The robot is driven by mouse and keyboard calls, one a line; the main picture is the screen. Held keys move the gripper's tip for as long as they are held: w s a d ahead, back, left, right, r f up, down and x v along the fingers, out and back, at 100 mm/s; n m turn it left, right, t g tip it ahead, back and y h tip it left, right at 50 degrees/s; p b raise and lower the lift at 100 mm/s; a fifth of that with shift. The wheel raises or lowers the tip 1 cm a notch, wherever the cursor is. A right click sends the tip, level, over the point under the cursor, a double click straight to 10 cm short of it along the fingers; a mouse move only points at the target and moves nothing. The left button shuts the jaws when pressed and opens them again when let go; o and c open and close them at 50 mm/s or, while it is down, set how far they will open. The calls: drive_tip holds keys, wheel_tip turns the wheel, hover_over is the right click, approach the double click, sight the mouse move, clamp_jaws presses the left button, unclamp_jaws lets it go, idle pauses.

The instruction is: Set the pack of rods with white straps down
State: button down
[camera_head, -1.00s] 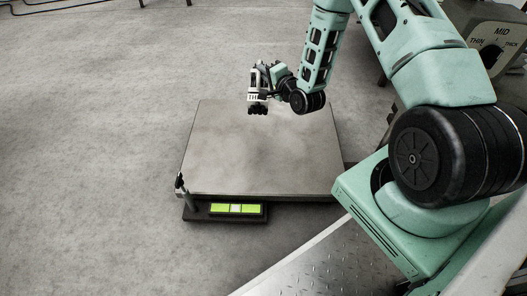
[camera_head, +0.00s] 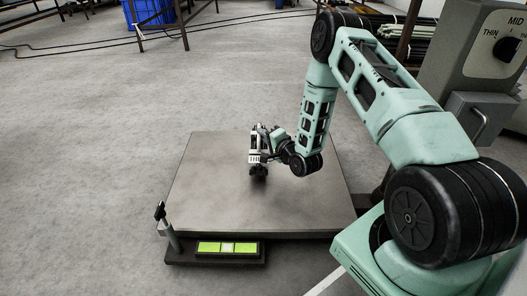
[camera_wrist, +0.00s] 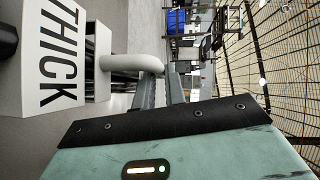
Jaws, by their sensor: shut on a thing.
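The pack of rods with white straps (camera_head: 256,157) is small in the head view, its dark rod ends below a white strap. In the wrist view its white block labelled THICK (camera_wrist: 92,62), with a pale curved handle, fills the left side, and dark rods show at the left edge. My gripper (camera_head: 268,139) is shut on the handle; its fingers (camera_wrist: 163,85) also show in the wrist view. The pack hangs over the middle of the grey platform (camera_head: 205,195). I cannot tell whether its underside touches the platform.
The platform stands on the floor with a green-lit display (camera_head: 228,247) and a short post (camera_head: 166,226) at its front. A grey machine with a THIN–MID dial (camera_head: 495,50) stands at right. A blue bin (camera_head: 143,12) and racks are at the back.

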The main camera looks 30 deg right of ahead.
sight(264, 146)
wheel_tip(264, 146, down, 4)
drive_tip(key=shift+r+b, duration=0.15)
drive_tip(key=shift+b, duration=1.1)
drive_tip(key=shift+r, duration=0.1)
drive_tip(key=c, duration=1.8)
unclamp_jaws()
drive_tip(key=shift+f, duration=0.2)
drive_tip(key=o, duration=0.3)
drive_tip(key=shift+o, duration=0.2)
